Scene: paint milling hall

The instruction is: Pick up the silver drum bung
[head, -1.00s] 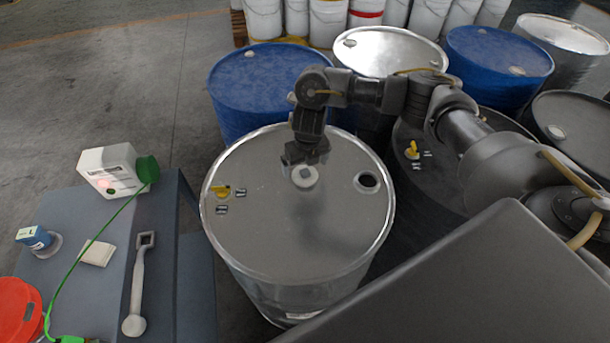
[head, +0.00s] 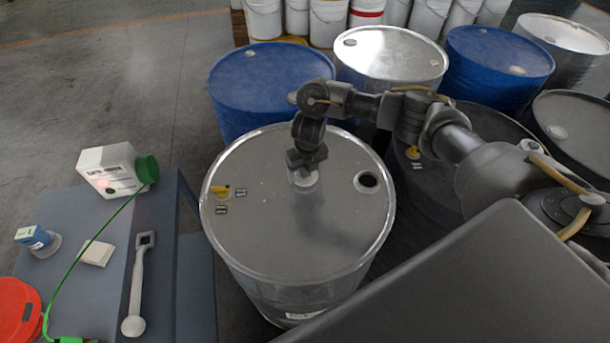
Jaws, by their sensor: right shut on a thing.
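The silver drum bung (head: 306,181) is a pale round plug on the lid of the silver drum (head: 270,235), a little above the lid's middle. My right gripper (head: 304,174) reaches in from the right and points down over the bung. It is shut on the bung, and its fingers hide the bung's upper part. I cannot tell whether the bung is clear of the lid. My left gripper is not in view.
Blue drums (head: 262,80) and another silver drum (head: 390,52) stand close behind.

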